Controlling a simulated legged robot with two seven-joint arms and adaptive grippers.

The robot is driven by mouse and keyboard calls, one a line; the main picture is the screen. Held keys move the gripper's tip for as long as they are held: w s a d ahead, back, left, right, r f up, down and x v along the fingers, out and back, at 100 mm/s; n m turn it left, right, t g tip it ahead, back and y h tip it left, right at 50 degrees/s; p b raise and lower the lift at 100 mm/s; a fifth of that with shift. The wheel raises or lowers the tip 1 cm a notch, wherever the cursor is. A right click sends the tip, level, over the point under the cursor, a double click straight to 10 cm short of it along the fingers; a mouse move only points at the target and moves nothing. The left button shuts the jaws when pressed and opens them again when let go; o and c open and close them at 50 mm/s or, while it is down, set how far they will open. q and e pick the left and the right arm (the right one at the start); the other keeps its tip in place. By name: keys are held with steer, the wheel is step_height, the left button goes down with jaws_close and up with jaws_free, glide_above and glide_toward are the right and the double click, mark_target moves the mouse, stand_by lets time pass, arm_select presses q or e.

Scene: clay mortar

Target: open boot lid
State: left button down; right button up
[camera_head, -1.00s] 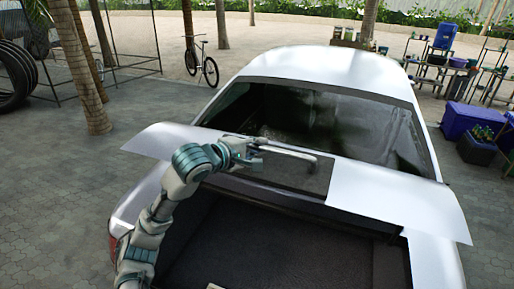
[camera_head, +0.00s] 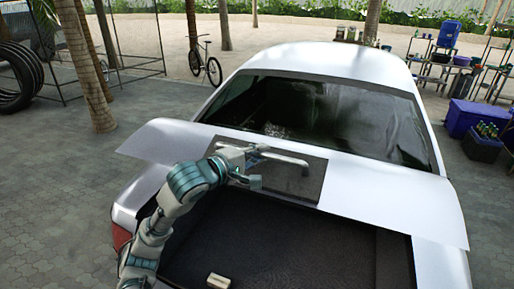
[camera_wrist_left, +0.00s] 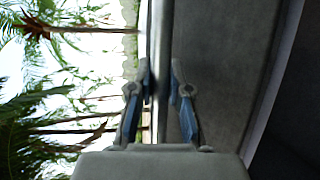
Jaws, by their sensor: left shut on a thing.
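The boot lid (camera_head: 395,200) of the white car is raised, its white panel spreading wide below the rear window. A dark inset plate (camera_head: 302,184) carries a grey bar handle (camera_head: 290,158). My left gripper (camera_head: 256,160) is at the handle's left part. In the left wrist view my left gripper (camera_wrist_left: 161,78) has its two blue-grey fingers on either side of the grey bar (camera_wrist_left: 160,35), shut on it. The fingers' exact contact is hard to see. The open boot (camera_head: 290,240) shows a dark interior below the lid. My right gripper is not in view.
A small cream block (camera_head: 217,281) lies in the boot. The rear window (camera_head: 320,110) is just beyond the lid. Paving (camera_head: 50,200) to the left is clear. A bicycle (camera_head: 205,64), palm trunks and blue bins (camera_head: 478,118) stand farther off.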

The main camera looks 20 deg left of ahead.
arm_select(q)
steer(key=shift+s+d+f, duration=0.35)
steer(key=shift+s+f, duration=0.15)
steer(key=shift+s, duration=0.05)
steer(key=shift+w, duration=0.15)
steer(key=c, duration=1.3)
jaws_free()
steer(key=shift+o, duration=1)
steer(key=shift+d+r, duration=0.1)
steer(key=shift+d, duration=0.15)
steer(key=shift+w+d+r, duration=0.1)
steer(key=shift+d, duration=0.25)
steer(key=shift+a, duration=0.45)
steer(key=shift+s+a, duration=0.25)
steer(key=v, duration=1.1)
steer(key=shift+s+d, duration=0.2)
steer(key=shift+d, duration=0.1)
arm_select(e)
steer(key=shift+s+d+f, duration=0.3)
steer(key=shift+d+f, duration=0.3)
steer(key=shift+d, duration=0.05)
